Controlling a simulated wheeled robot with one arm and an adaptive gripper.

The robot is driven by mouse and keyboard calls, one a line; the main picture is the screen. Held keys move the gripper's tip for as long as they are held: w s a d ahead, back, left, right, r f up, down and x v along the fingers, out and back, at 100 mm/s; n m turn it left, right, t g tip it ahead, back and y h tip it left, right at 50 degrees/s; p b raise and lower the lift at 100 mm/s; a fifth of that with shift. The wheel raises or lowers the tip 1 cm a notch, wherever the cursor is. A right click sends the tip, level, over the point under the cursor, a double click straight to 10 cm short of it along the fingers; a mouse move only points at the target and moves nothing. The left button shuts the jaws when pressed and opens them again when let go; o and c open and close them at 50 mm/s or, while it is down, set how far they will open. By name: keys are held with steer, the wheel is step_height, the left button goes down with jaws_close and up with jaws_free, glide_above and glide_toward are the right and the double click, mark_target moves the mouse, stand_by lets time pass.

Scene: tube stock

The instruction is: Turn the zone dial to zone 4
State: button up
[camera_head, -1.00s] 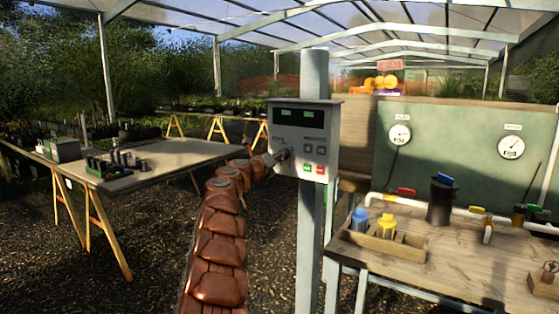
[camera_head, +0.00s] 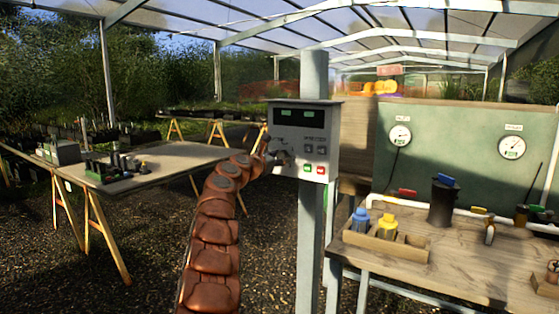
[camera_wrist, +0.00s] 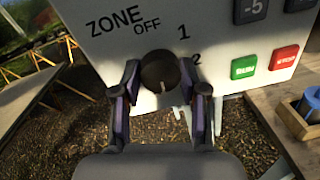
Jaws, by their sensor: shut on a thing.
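The zone dial (camera_wrist: 160,72) is a dark round knob on the white face of the control box (camera_head: 325,140). In the wrist view its pale mark sits low on the knob, pointing roughly down. The printed labels ZONE, OFF, 1 and 2 show around it; any further numbers are hidden behind my fingers or not readable. My gripper (camera_wrist: 160,82) is shut on the dial, one finger on its left side and one on its right. In the head view my gripper (camera_head: 277,158) is against the lower left of the box and covers the dial.
A green button (camera_wrist: 244,66) and a red button (camera_wrist: 284,57) lie right of the dial. The box is on a grey post (camera_head: 309,240). A wooden bench (camera_head: 460,265) with bottles stands at right, a table (camera_head: 165,165) with small items at left. Gravel floor lies between.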

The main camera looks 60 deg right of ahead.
steer(key=shift+m, duration=1.5)
steer(key=o, duration=1.1)
steer(key=shift+o, duration=0.2)
steer(key=shift+w+a+r, duration=0.1)
steer(key=shift+a, duration=0.75)
steer(key=a, duration=1)
steer(key=shift+a, duration=0.15)
